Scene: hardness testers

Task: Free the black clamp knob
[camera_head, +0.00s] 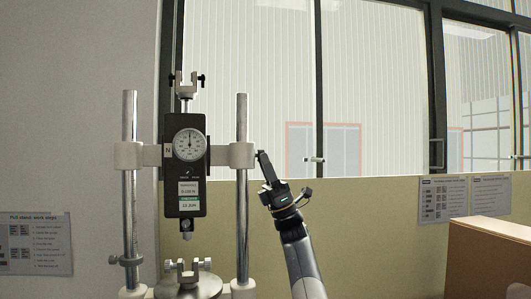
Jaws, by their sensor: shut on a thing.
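The tester stands at the left centre, with a black force gauge (186,165) held by a pale crosshead between two chrome columns. The crosshead's right clamp block (242,155) wraps the right column (242,205). My gripper (261,157) reaches up from the lower right, its fingertips at the right side of this block. It is shut on the black clamp knob there, which the fingers mostly hide. Whether the knob has turned cannot be told.
A small fork grip (186,88) tops the gauge, and a lower grip (187,270) stands on the base beneath it. A cardboard box (490,255) is at the lower right. A beige wall and window lie behind.

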